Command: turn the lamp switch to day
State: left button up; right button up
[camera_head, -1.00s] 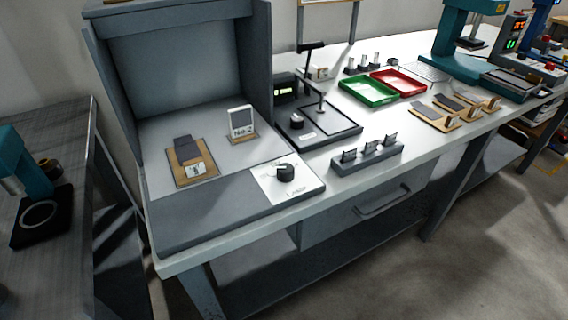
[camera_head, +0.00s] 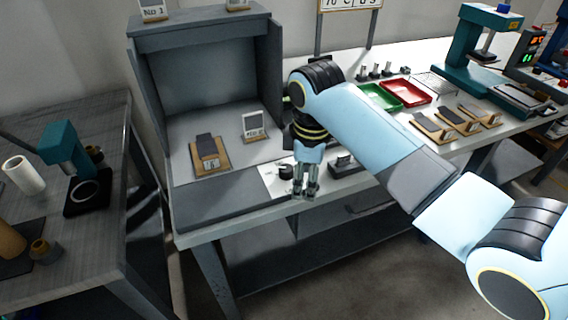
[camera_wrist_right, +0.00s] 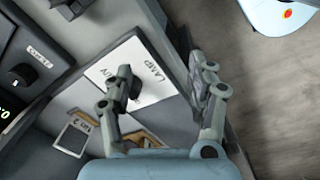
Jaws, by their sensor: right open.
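The lamp switch is a black knob (camera_head: 285,172) on a white plate (camera_head: 270,184) at the front right of the grey booth's base. My right gripper (camera_head: 305,192) hangs over the front edge of the bench, just right of the knob, and hides part of the plate. In the right wrist view the plate (camera_wrist_right: 148,72) carries the letters LAMP and UV. The knob (camera_wrist_right: 133,88) is partly hidden behind the left finger there. My right gripper (camera_wrist_right: 163,85) is open with nothing between its fingers. The knob's setting cannot be read. My left gripper is not in view.
A dark slotted block (camera_head: 345,166) is close on the right of my gripper. Green (camera_head: 378,97) and red (camera_head: 408,93) trays lie farther back.

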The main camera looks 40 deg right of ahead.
aim_at(286, 168)
jog(key=w+r+n, duration=0.4)
jog(key=w+r, duration=0.3)
jog(key=r, duration=0.1)
jog(key=shift+g, duration=0.4)
notch_tip(286, 168, down, 11)
jog(key=shift+r, duration=0.15)
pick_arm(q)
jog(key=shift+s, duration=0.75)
pick_arm(e)
jog(key=c, duration=1.1)
jog(key=shift+c, duration=0.2)
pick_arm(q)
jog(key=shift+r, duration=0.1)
